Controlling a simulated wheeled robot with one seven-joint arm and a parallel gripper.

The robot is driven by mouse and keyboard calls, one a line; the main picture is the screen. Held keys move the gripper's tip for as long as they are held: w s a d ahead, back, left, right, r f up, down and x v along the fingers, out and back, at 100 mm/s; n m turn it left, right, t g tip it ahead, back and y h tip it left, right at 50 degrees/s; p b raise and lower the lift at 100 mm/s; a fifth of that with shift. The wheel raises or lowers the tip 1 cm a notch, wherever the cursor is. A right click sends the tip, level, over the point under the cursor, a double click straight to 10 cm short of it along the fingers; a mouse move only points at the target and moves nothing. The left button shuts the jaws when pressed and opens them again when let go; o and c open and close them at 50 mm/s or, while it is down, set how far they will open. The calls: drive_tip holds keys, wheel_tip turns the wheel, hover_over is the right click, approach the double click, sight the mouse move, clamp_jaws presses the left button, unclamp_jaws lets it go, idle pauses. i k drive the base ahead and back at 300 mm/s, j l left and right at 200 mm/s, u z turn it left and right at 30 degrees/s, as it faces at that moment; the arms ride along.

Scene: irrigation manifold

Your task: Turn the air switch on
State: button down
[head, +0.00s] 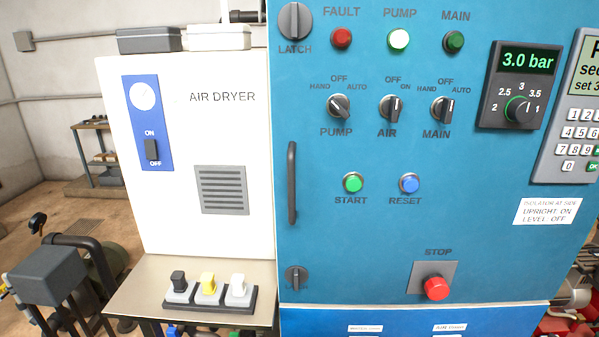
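The AIR switch (391,109) is a dark rotary knob in the middle of a row of three on the blue cabinet front (480,215). OFF is printed above it and ON at its upper right. Its handle looks close to upright, towards OFF; its exact angle is hard to read. The PUMP knob (340,107) is to its left and the MAIN knob (443,110) to its right. My gripper is not in view.
A white air dryer (235,130) with an ON/OFF rocker (151,149) stands at left. Below the knobs are a green START button (353,183), a blue RESET button (409,184) and a red STOP button (436,288). A dark vertical handle (292,183) projects at the cabinet's left edge.

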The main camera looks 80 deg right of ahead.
sight(391, 107)
drive_tip(key=z, duration=4.05)
